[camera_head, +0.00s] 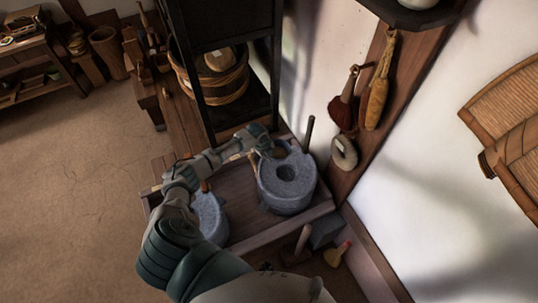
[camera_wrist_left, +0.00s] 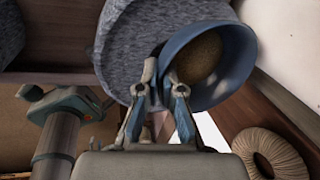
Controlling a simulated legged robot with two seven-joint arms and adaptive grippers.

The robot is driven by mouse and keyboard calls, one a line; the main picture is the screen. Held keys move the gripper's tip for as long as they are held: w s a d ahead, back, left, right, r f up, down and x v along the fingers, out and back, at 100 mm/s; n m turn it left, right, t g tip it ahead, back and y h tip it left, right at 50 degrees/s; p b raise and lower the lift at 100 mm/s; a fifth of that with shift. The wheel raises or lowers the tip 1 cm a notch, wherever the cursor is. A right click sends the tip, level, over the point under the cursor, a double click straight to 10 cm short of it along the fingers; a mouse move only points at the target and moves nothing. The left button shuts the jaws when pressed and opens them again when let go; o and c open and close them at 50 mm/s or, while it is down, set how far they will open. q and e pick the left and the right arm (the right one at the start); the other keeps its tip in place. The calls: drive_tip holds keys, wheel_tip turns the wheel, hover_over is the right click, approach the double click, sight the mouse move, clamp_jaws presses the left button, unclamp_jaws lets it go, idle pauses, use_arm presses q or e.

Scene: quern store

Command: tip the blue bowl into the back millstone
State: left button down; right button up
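The back millstone (camera_head: 303,190) is a round grey stone with a hole in its top, at the right of the wooden bench. A second grey millstone (camera_head: 211,220) is nearer, partly behind my left arm. My left gripper (camera_head: 268,149) is at the back millstone's far rim. In the left wrist view my left gripper (camera_wrist_left: 164,92) has its fingers closed on the wall of the blue bowl (camera_wrist_left: 238,72). The bowl is tilted, its mouth showing, with a brown mass (camera_wrist_left: 200,58) inside. The back millstone (camera_wrist_left: 125,45) is beside the bowl there. My right gripper is not in view.
A dark shelf frame with a wooden tub (camera_head: 225,95) stands behind the bench (camera_head: 245,212). A dark upright rod (camera_head: 308,132) stands by the back millstone. A brush (camera_head: 345,105) and a coiled ring (camera_head: 344,153) hang on the wall.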

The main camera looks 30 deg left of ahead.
use_arm(q)
drive_tip(key=shift+f+b, duration=2.15)
drive_tip(key=shift+f, duration=0.4)
drive_tip(key=shift+f+b, duration=0.5)
drive_tip(key=shift+f, duration=0.1)
drive_tip(key=shift+w+d+r+y+p, duration=0.1)
drive_tip(key=shift+r+y+p, duration=0.15)
drive_tip(key=shift+y+p, duration=0.2)
drive_tip(key=shift+d+r+y, duration=0.15)
drive_tip(key=shift+r+y, duration=0.1)
drive_tip(key=shift+y, duration=0.2)
drive_tip(key=shift+a+f+h, duration=0.3)
drive_tip(key=shift+h, duration=0.1)
drive_tip(key=shift+f+h+b, duration=0.15)
drive_tip(key=shift+h+b, duration=0.15)
drive_tip(key=shift+b, duration=0.05)
drive_tip(key=shift+r+t+p, duration=0.3)
drive_tip(key=shift+r+p, duration=0.2)
drive_tip(key=shift+p, duration=0.55)
drive_tip(key=shift+r+y+p, duration=0.1)
drive_tip(key=shift+y+p, duration=0.4)
drive_tip(key=shift+y, duration=0.1)
drive_tip(key=shift+d, duration=0.1)
